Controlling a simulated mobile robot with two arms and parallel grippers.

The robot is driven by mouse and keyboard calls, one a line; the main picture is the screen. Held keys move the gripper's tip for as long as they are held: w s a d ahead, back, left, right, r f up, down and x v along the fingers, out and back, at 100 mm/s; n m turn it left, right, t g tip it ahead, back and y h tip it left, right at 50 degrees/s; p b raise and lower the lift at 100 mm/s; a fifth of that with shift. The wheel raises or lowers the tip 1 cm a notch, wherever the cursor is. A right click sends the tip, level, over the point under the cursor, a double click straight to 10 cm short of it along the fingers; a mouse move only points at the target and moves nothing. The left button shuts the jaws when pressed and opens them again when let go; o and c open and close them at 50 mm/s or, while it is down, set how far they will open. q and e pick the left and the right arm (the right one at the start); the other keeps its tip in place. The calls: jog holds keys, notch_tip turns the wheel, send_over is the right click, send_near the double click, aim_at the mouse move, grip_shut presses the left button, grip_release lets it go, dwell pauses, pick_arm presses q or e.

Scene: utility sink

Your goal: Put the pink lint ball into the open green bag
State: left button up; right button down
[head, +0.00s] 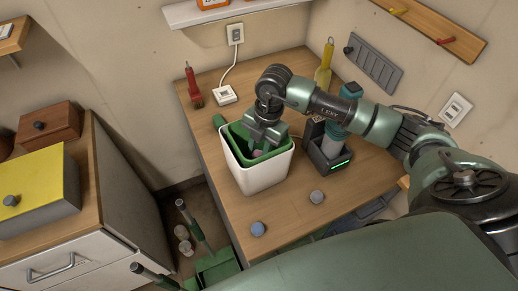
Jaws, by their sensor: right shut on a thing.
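A white bin (262,180) stands on the wooden counter with the open green bag (238,133) lining its inside and folding up at the rim. My right gripper (262,146) reaches down into the bag's mouth from above. It is shut on the pink lint ball (257,154), of which only a small part shows between the fingers, inside the bag's opening. Whether the ball touches the bag is hidden. My left gripper is not in view.
A blue ball (257,229) and a grey ball (317,197) lie on the counter (285,219) in front of the bin. A dark charging dock (330,158) with a green light stands right of it. A red-handled brush (192,84) and a white box (224,95) stand behind.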

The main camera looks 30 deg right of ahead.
jog(key=c, duration=1.1)
grip_release()
jog(key=shift+f, duration=0.1)
jog(key=shift+c, duration=0.2)
jog(key=shift+r, duration=0.3)
jog(key=shift+r+p, duration=0.5)
jog(key=shift+p, duration=0.2)
notch_tip(320, 180, up, 12)
jog(key=d+b, duration=0.2)
jog(key=b, duration=0.2)
jog(key=shift+s+f, duration=0.2)
jog(key=shift+a, duration=0.1)
